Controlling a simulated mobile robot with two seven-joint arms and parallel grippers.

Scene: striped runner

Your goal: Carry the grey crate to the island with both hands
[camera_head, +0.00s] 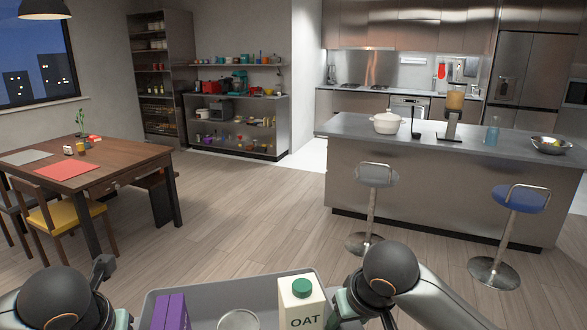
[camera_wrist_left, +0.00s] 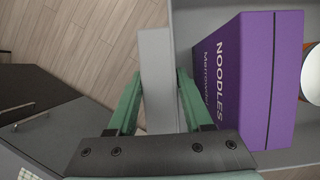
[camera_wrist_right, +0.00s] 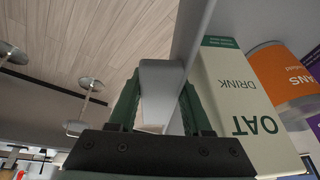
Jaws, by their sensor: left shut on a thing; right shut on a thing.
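The grey crate (camera_head: 262,282) is at the bottom middle of the head view, held in front of me. It carries a purple noodles box (camera_head: 171,311), a can (camera_head: 238,320) and an oat drink carton (camera_head: 303,302). My left gripper (camera_wrist_left: 160,100) is shut on the crate's left wall, beside the noodles box (camera_wrist_left: 248,80). My right gripper (camera_wrist_right: 157,105) is shut on the crate's right wall, beside the oat carton (camera_wrist_right: 240,100). The kitchen island (camera_head: 440,148) stands ahead and to the right, apart from the crate. The crate's lower part is hidden.
A dining table (camera_head: 130,158) is left. The middle floor (camera_head: 245,205) is clear.

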